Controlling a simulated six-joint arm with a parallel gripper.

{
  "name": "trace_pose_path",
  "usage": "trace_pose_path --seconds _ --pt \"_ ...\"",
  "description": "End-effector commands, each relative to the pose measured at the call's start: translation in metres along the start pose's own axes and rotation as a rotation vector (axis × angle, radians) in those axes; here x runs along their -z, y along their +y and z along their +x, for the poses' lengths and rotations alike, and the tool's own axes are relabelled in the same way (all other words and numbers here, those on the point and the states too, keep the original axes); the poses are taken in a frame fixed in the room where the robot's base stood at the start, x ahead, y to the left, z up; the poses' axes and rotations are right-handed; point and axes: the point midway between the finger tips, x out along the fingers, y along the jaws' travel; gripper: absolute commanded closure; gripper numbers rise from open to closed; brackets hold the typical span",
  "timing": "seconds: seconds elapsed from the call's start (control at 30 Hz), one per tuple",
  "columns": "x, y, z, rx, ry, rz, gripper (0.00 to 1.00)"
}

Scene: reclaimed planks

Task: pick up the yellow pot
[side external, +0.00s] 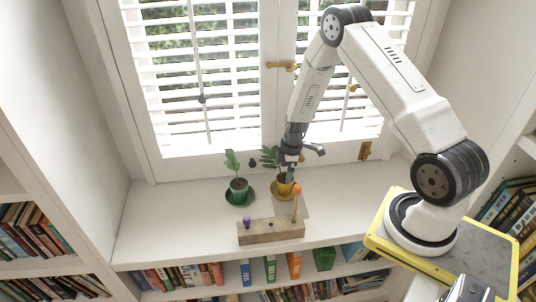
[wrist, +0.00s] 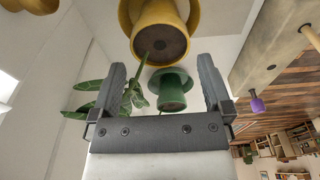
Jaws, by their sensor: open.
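The yellow pot (side external: 286,188) holds a leafy plant and stands on a yellow saucer on the white window sill. In the wrist view the yellow pot (wrist: 160,42) is at the top centre, beyond my fingertips, with dark soil showing and a stem across it. My gripper (side external: 290,166) is just above the pot in the side view, close to its plant. In the wrist view my gripper (wrist: 162,66) has its two fingers wide apart with no pot between them. Whether a finger touches the leaves I cannot tell.
A green pot (side external: 239,186) with a plant stands on a green saucer left of the yellow pot. A wooden block (side external: 258,232) with a purple peg (side external: 246,221) and an orange-topped peg (side external: 296,204) lies in front. The sill's left part is clear.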

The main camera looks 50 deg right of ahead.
Motion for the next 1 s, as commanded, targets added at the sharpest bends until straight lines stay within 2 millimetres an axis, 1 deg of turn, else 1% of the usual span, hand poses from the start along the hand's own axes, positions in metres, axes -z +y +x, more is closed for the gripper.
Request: trace_pose_path --seconds 0.4,0.5,0.67,1.0 --pt "-0.003 -0.001 0.038 0.000 -0.001 0.000 0.00" --pt "-0.003 0.000 0.044 -0.001 -0.001 0.001 0.00" --pt "-0.003 0.000 0.049 -0.002 -0.002 0.001 0.00" --pt "-0.003 0.000 0.049 -0.002 -0.002 0.001 0.00"
